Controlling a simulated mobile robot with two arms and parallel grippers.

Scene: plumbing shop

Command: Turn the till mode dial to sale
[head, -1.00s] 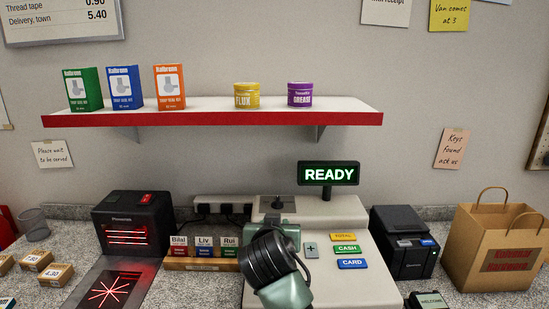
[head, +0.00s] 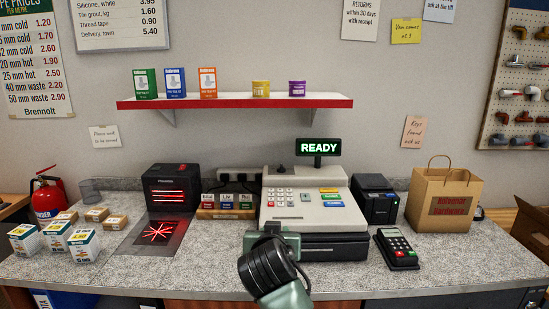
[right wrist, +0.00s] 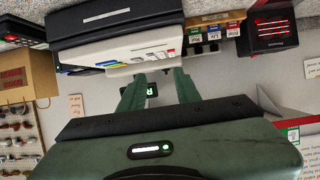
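The till (head: 310,210) stands on the counter, with its green READY display (head: 318,148) on a post behind it. A small dark fitting, apparently the mode dial (head: 278,171), is at the back left of the till's top. Its setting is too small to read. My right gripper (head: 271,240) is in front of the till's lower left, apart from the dial, and its wrist hides part of the till's front. In the right wrist view its green fingers (right wrist: 160,80) are spread and empty, with the till (right wrist: 135,48) upside down beyond them. My left gripper is out of view.
A card reader (head: 397,248), a black printer (head: 376,199) and a paper bag (head: 444,200) stand right of the till. A black scanner (head: 171,189) and name-card rack (head: 226,207) stand left. A shelf (head: 235,102) overhangs behind. The counter front is mostly clear.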

